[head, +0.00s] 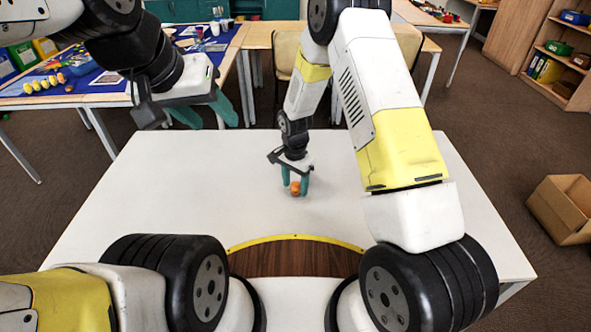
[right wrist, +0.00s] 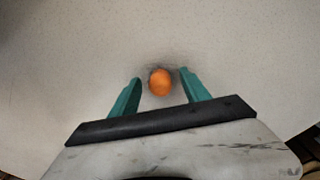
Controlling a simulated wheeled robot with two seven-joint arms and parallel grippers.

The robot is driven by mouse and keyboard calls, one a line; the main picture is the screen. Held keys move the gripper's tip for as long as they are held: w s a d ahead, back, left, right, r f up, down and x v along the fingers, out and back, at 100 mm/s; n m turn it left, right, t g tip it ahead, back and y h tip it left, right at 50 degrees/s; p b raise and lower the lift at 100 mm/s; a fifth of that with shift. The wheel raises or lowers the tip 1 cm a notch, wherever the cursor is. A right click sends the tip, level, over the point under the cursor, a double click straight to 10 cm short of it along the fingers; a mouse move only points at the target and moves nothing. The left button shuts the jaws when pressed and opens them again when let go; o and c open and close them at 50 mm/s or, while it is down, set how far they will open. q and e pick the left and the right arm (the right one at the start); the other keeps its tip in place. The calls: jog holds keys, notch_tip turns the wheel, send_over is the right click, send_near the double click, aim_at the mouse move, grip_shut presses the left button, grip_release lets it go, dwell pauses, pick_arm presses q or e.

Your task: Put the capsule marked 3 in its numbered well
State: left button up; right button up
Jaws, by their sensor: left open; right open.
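A small orange capsule (head: 295,188) is on the white table (head: 190,200), near its middle. It also shows in the right wrist view (right wrist: 160,81), with a dark patch around its far side; no number is readable on it. My right gripper (head: 295,182) is open, pointing down, with its teal fingers on either side of the capsule. In the right wrist view a gap shows between the capsule and each finger (right wrist: 160,90). My left gripper (head: 228,112) is open and empty above the table's far left part. No numbered well can be made out.
The rest of the visible white tabletop is bare. A blue-covered table (head: 95,85) with several small items stands at the back left. A chair (head: 288,50) is behind the table. A cardboard box (head: 562,208) sits on the floor at right, below a shelf (head: 555,65).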

jog(key=shift+f, duration=0.6)
grip_shut()
jog(key=shift+r, duration=0.1)
